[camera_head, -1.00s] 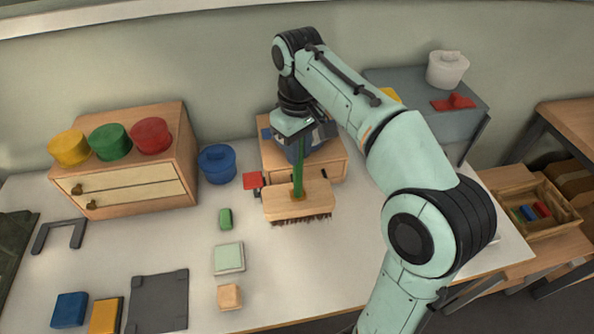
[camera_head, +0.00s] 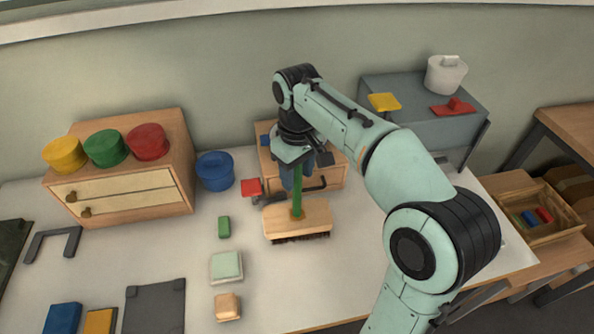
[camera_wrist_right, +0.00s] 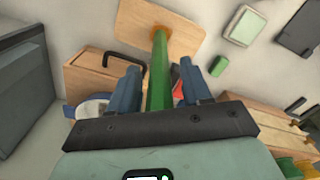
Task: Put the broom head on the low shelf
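The broom head (camera_head: 285,224) is a pale wooden block with dark bristles below and a green handle (camera_head: 297,200) standing up from it. It is upright over the middle of the white table; I cannot tell if the bristles touch the tabletop. My right gripper (camera_head: 296,178) points down with its blue fingers shut around the handle, above the block. The right wrist view shows the handle (camera_wrist_right: 160,85) between both fingers and part of the block (camera_wrist_right: 140,22). A low wooden shelf surface (camera_head: 560,252) shows at the right. My left gripper is not in view.
A wooden box (camera_head: 332,176) with a dark handle stands just behind the broom head. A red block (camera_head: 251,187) and green block (camera_head: 224,227) are to its left. A wooden tray (camera_head: 558,234) holds small coloured pieces at right. A grey stand (camera_head: 420,125) is at back right.

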